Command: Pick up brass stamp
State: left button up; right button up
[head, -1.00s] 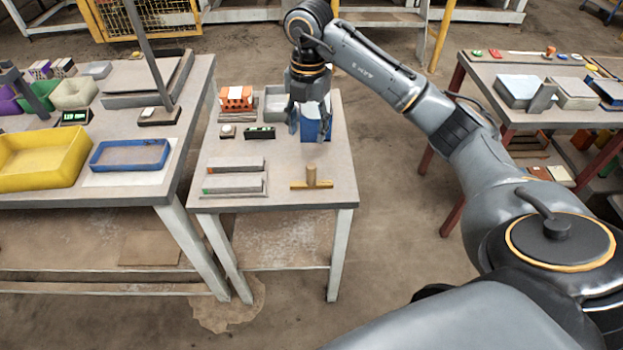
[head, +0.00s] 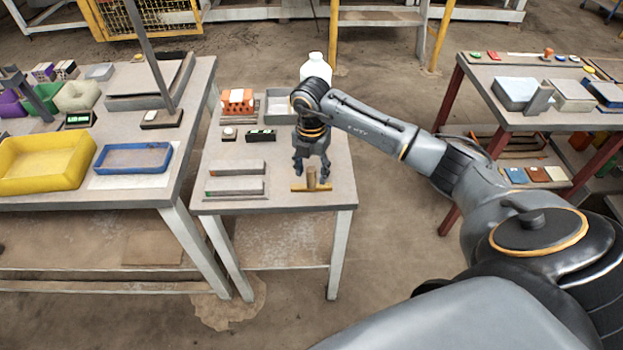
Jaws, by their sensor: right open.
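The brass stamp (head: 312,187) stands near the front right of the small middle table (head: 235,150). It has an upright tan handle on a flat, wide brass base. My right gripper (head: 312,173) points down over the stamp with its fingers open, one on each side of the handle. I cannot tell whether the fingers touch the handle. My left gripper is not in view.
An orange hollow brick (head: 238,101), a grey tray (head: 279,106) and a small black device (head: 261,135) stand farther back. Two grey bars (head: 236,167) lie left of the stamp. A white bottle (head: 316,68) shows behind my right arm.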

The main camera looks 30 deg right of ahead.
jog(key=shift+f, duration=0.3)
grip_shut()
jog(key=shift+r, duration=0.15)
jog(key=shift+w+r+b, duration=0.1)
jog(key=shift+r+b, duration=0.3)
jog(key=shift+r, duration=0.2)
jog(key=s+a+r+b, duration=0.1)
jog(key=s+a+r, duration=0.7)
jog(key=a+r, duration=0.3)
jog(key=shift+s+a+r+b, duration=0.15)
jog(key=shift+s+r+b, duration=0.15)
jog(key=shift+b, duration=0.1)
